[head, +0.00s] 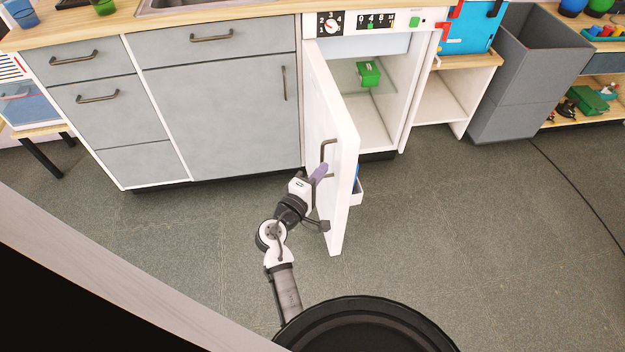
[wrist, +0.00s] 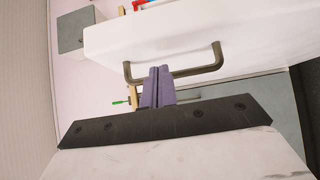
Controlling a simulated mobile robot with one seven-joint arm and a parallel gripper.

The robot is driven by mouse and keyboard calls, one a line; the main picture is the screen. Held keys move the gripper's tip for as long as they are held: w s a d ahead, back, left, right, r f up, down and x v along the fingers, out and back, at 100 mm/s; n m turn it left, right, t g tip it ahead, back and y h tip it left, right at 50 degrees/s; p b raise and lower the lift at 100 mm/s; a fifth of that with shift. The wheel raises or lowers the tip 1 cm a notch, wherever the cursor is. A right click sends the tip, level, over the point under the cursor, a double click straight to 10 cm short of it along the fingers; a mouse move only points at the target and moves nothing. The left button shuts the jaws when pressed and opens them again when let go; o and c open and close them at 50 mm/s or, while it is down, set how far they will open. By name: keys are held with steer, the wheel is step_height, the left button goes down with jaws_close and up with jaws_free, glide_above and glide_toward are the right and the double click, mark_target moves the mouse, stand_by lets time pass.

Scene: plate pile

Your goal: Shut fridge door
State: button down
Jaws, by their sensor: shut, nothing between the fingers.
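The white fridge door (head: 335,150) stands wide open in the head view, hinged at its left side and swung out toward me. Its dark bar handle (head: 324,152) is on the outer face; it also shows in the wrist view (wrist: 205,70). My gripper (head: 320,172) is at the outer face, close to the handle. Its purple fingers (wrist: 157,88) are shut and empty, with their tips in front of the handle bar. I cannot tell whether they touch it. The open fridge (head: 375,100) shows a green box (head: 368,74) on its shelf.
Grey cabinets (head: 220,100) stand left of the fridge. An open white shelf unit (head: 445,100) and a grey bin (head: 525,75) stand to the right. A white door bin (head: 356,190) sticks out from the door's inner side. The floor right of the door is clear.

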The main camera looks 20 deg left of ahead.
mark_target(335, 154)
steer(key=shift+w+d, duration=0.15)
steer(key=shift+w, duration=0.7)
steer(key=shift+w+d, duration=0.1)
steer(key=shift+w, duration=0.75)
